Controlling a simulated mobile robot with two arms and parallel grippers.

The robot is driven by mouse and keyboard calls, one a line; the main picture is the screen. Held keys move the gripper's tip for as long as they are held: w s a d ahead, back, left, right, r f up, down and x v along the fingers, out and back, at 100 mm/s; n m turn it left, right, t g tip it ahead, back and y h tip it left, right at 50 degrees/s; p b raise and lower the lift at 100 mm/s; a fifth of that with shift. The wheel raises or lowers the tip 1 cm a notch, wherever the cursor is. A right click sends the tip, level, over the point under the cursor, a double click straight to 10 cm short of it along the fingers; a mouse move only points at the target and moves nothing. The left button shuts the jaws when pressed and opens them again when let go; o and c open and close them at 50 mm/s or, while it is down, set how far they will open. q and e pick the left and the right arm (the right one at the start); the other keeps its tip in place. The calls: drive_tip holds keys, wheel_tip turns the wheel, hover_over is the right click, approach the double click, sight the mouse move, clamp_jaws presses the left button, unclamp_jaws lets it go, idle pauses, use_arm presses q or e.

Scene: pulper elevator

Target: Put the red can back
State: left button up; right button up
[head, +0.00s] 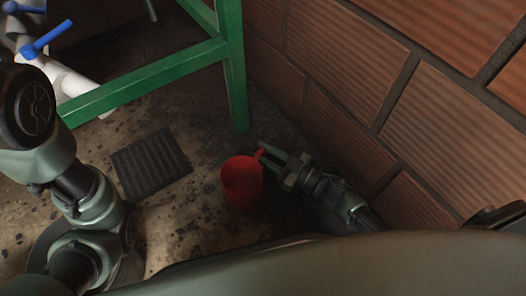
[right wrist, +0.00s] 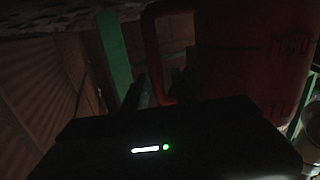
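The red can (head: 242,186) is an open-topped jug with a side handle (head: 259,154). It stands upright on or close to the floor, near the foot of the brick wall. My right gripper (head: 265,154) is at the can's right, its fingers spread and pointing at the handle. In the dark right wrist view the can (right wrist: 245,50) fills the upper right with dark markings on its side. Its handle (right wrist: 153,50) comes down between or just beyond the fingertips (right wrist: 163,85); contact is not clear. My left arm shows at the left, but its gripper is out of view.
A green metal frame (head: 237,80) has a leg just behind the can. The brick wall (head: 340,70) runs close along the right. A dark floor grate (head: 150,163) lies left of the can. White pipes with blue valve handles (head: 46,38) are at upper left.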

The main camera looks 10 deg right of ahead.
drive_tip(key=shift+r, duration=0.1)
drive_tip(key=shift+s+d+r+p, duration=0.1)
drive_tip(key=shift+s+r+p, duration=0.05)
drive_tip(key=shift+p, duration=0.15)
drive_tip(key=p+v, duration=0.6)
drive_tip(key=v, duration=0.5)
drive_tip(key=shift+s+d, duration=0.25)
drive_tip(key=shift+d, duration=0.05)
